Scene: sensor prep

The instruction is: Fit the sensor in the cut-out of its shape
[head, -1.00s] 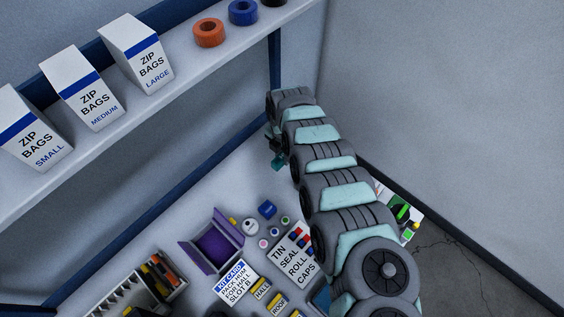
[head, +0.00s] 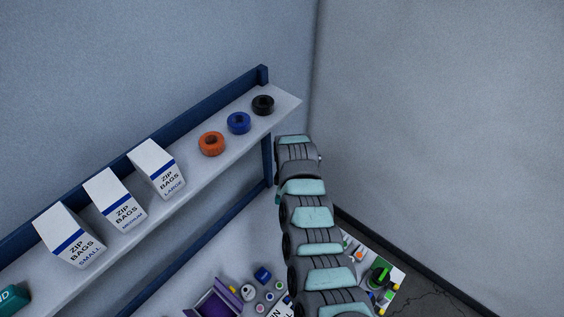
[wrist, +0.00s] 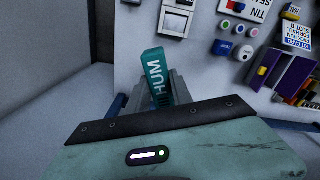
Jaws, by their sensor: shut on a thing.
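My gripper (wrist: 160,95) is shut on the teal sensor (wrist: 154,72), a block marked HUM, in the wrist view. The sensor sticks out beyond the grey fingers, over or near the edge of the white worktop. In the head view my arm hides the gripper and sensor. The open purple case (head: 212,303) is cut off at the bottom of the head view. It also shows at the right of the wrist view (wrist: 271,72), well apart from the gripper. I cannot make out the shape of any cut-out. The kit card (wrist: 296,68) reads PACK HUM.
A shelf (head: 200,182) carries zip bag boxes (head: 115,200) and orange, blue and black tape rolls (head: 238,123). Small round pots (wrist: 238,32) and a white device (wrist: 177,17) stand on the worktop. Walls close off the corner beyond my arm.

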